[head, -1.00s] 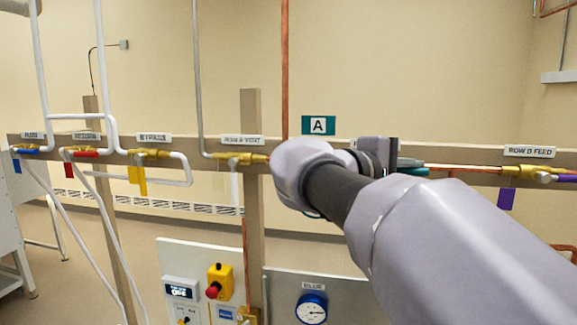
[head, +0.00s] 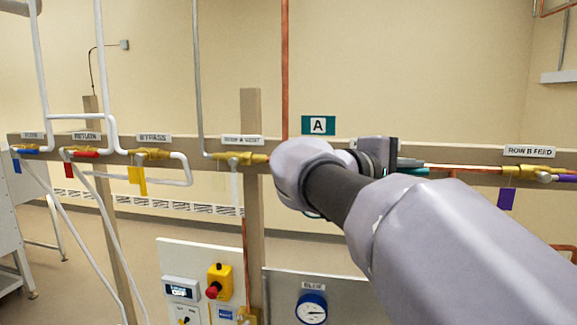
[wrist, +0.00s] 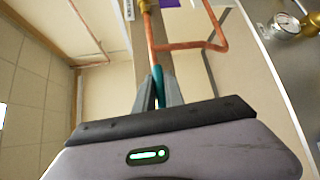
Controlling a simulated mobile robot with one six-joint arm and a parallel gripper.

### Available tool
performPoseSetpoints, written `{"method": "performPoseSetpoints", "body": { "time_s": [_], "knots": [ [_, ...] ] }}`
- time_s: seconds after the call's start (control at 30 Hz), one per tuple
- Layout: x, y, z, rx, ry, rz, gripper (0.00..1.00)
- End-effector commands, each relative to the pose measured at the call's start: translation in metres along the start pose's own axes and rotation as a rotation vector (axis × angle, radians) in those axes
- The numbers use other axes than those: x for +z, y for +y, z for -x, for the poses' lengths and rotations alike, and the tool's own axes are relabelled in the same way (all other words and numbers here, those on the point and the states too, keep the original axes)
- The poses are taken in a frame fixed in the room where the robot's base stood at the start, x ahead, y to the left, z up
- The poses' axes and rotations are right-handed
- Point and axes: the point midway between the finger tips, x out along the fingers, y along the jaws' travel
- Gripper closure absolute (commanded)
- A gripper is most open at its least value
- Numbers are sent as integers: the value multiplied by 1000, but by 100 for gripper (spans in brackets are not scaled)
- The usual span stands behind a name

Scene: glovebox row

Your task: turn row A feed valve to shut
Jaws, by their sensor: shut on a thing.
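My gripper (wrist: 159,92) is shut on a teal lever handle (wrist: 158,74), which shows between the two fingers in the wrist view. In the head view my gripper (head: 410,163) is at the rail, right of the teal A sign (head: 318,125), and a bit of the teal handle (head: 416,172) shows below the fingers. The handle appears to lie roughly along the copper pipe (head: 460,167). The valve body and most of its label are hidden behind my arm, so I cannot read the name.
On the same rail (head: 205,146) are the row A vent valve (head: 240,158) to the left and the row B feed valve (head: 525,171) with a purple tag (head: 507,198) to the right. A blue gauge (head: 311,308) and a red-button box (head: 219,281) sit below.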

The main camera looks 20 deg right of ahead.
Motion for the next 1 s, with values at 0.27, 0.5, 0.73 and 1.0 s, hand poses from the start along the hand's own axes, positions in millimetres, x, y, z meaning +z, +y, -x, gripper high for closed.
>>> {"method": "performPoseSetpoints", "body": {
  "time_s": [0.27,0.5,0.73,1.0],
  "knots": [
    [0,-2,0,-33,8,-34,100],
    [-2,-11,-1,-142,38,-144,100],
    [-7,-24,0,-291,80,-292,100],
    [-14,-37,4,-468,131,-472,100]
  ]
}}
